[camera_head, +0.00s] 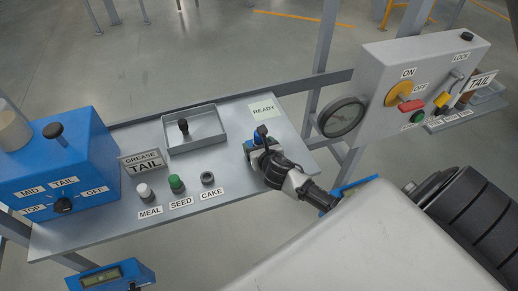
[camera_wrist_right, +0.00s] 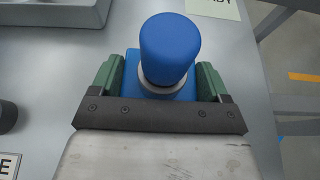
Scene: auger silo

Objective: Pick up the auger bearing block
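A blue block with an upright blue cylinder and a grey collar, which I take to be the auger bearing block (camera_wrist_right: 168,52), is at the right end of the grey table, near the READY label. My right gripper (camera_head: 256,143) reaches it from the lower right in the head view, hiding most of it. In the right wrist view, the green fingertips of my right gripper (camera_wrist_right: 160,84) sit against both sides of the block's base, with no clear gap. I cannot tell whether the block touches the table. My left gripper is not in view.
A blue selector box (camera_head: 65,165) stands left; a grey control box (camera_head: 425,80) stands right.

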